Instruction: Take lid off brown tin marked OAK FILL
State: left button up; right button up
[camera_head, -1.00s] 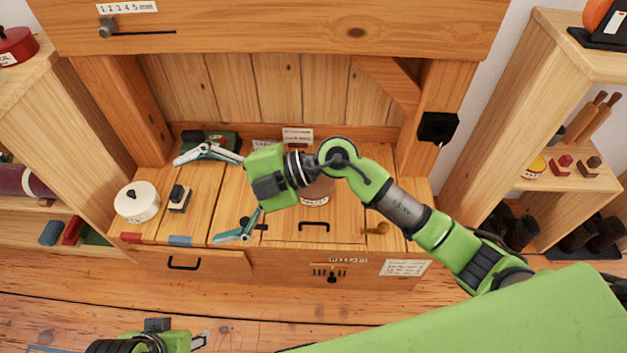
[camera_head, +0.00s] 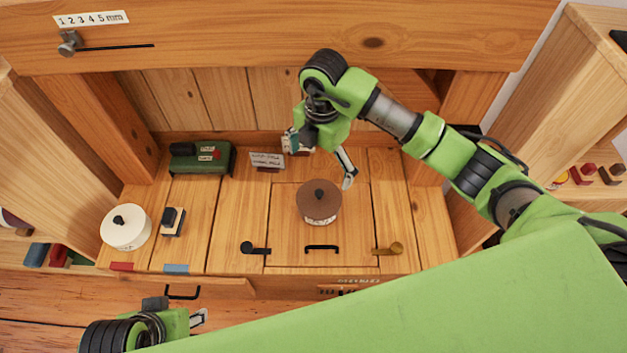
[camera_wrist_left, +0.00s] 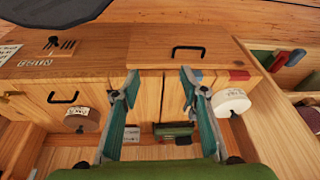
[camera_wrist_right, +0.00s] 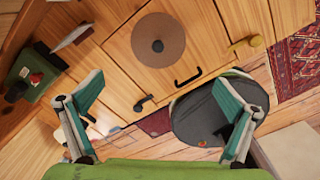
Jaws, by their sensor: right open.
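The brown tin (camera_head: 322,218) stands upright on the wooden bench top, its brown lid (camera_head: 305,200) on it with a dark knob in the middle. Its small white label is too small to read. The lid also shows at the top of the right wrist view (camera_wrist_right: 145,45). My right gripper (camera_head: 322,155) is open and empty, behind the tin and apart from it. My left gripper (camera_wrist_left: 159,85) is open and empty, low at the left in the head view; the brown tin (camera_wrist_left: 82,120) shows beyond it in the left wrist view.
A white lidded tin (camera_head: 125,232) and a dark-handled block (camera_head: 172,222) stand at the left. A green box (camera_head: 205,160) and a white card (camera_head: 267,160) stand at the back. A black handle (camera_head: 322,248) and two latches lie in front of the brown tin. Bench top around it is clear.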

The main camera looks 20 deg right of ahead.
jog(key=b, duration=0.2)
send_over(319, 192)
jog(key=f, duration=0.5)
jog(key=shift+s, duration=0.25)
notch_tip(319, 192, down, 3)
jog(key=shift+f, duration=0.4)
jog(key=f, duration=0.1)
jog(key=f+b, duration=0.1)
jog(key=f, duration=0.1)
jog(key=f+b, duration=0.1)
jog(key=shift+w+f, duration=0.2)
jog(key=shift+w, duration=0.1)
jog(key=shift+f, duration=0.25)
pick_arm(q)
jog(key=w+d+r+t+h, duration=0.1)
jog(key=w+d+r+t, duration=0.1)
jog(key=w, duration=0.5)
jog(key=w+d+r+t+h, duration=0.1)
jog(key=w+d+r+t, duration=0.1)
jog(key=w+r+t, duration=0.2)
jog(key=w+t, duration=0.1)
jog(key=w, duration=0.2)
jog(key=shift+w+d, duration=0.2)
jog(key=shift+d, duration=0.1)
pick_arm(e)
grip_shut()
